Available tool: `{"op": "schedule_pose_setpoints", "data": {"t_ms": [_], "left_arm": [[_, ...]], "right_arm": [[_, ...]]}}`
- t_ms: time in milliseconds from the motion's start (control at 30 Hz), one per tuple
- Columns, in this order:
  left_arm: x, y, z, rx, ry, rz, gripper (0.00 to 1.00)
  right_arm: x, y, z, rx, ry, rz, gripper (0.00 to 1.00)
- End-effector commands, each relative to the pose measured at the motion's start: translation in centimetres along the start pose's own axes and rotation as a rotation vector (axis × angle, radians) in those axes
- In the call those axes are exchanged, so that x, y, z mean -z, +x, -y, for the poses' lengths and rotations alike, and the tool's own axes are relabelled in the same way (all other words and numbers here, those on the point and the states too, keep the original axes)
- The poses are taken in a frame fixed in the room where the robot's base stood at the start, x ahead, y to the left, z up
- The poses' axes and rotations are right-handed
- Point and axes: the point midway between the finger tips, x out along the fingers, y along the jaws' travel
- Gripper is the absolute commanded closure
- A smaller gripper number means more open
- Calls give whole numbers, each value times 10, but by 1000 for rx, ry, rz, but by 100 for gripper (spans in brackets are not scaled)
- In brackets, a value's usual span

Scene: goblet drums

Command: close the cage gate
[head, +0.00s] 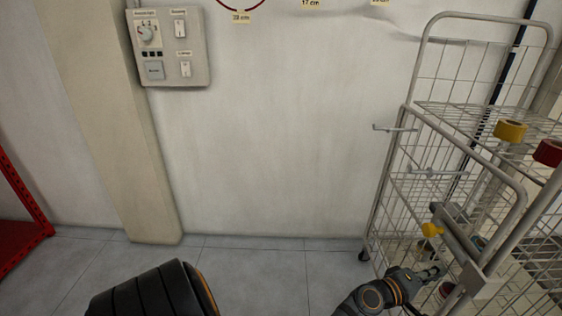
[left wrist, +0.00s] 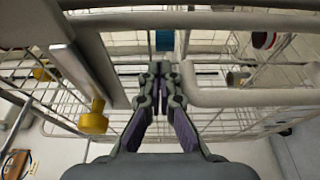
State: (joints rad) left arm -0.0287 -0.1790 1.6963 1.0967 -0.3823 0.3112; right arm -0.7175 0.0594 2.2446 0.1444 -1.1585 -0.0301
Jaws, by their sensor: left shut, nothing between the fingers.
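The wire roll cage (head: 480,85) stands at the right of the head view. Its gate (head: 470,150) is a wire panel in a rounded pale tube frame, which also shows in the left wrist view (left wrist: 250,97). I cannot tell the gate's exact angle. A yellow knob (head: 430,230) on a grey bar sits at the cage; it also shows in the left wrist view (left wrist: 93,119). My left gripper (head: 436,271) is shut and empty, close to the cage's lower front. In the left wrist view its fingertips (left wrist: 161,70) lie between the grey bar and tube. Contact is unclear. My right gripper is out of view.
Yellow (head: 510,130) and red (head: 548,152) rolls show at the cage's right. A switch panel (head: 168,45) hangs on the wall, and a red frame (head: 22,235) stands far left. The tiled floor (head: 270,270) left of the cage is clear.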

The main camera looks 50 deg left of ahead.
Motion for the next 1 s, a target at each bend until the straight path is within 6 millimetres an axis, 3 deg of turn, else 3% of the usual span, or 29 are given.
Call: {"op": "schedule_pose_setpoints", "data": {"t_ms": [33, 333, 700, 833, 1000], "left_arm": [[0, 7, -14, -26, -4, -2, 100], [1, -3, -14, -26, -3, -5, 100], [6, -96, -9, -19, 0, -7, 100], [7, -120, -8, -20, 1, -9, 100], [7, -135, -9, -21, 0, -10, 100]], "right_arm": [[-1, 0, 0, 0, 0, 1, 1], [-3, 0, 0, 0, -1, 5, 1], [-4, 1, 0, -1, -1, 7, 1], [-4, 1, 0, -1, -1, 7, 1], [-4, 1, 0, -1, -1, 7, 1]]}}
